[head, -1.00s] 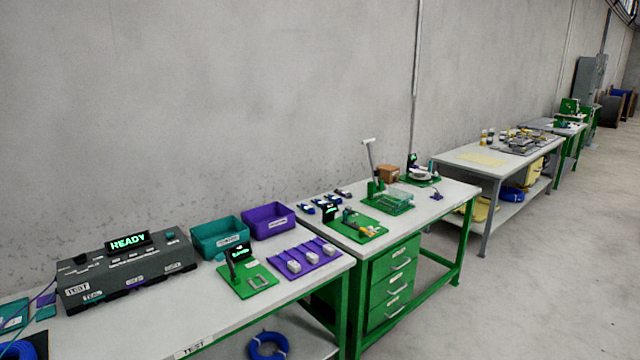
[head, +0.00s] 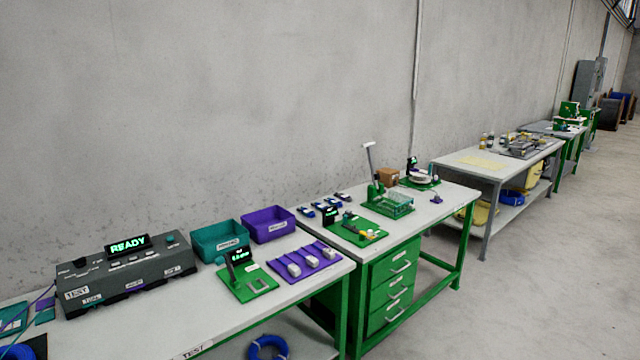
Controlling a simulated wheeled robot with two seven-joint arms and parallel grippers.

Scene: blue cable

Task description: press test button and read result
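A dark grey tester box (head: 128,277) stands on the left of the near test bench (head: 185,340), against the wall. Its raised display (head: 128,244) reads "READY" in green letters. Its front carries a white label (head: 77,293) reading "TEST" and other small labels. A round green knob or button (head: 171,237) sits at the top right of the box. Neither of my grippers is in the head view.
A teal bin (head: 219,241) and a purple bin (head: 268,223) stand right of the tester. In front are a green stand with a small display (head: 250,283) and a purple mat (head: 302,275) with several white pieces. A second bench (head: 440,201) with green drawers stands beyond.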

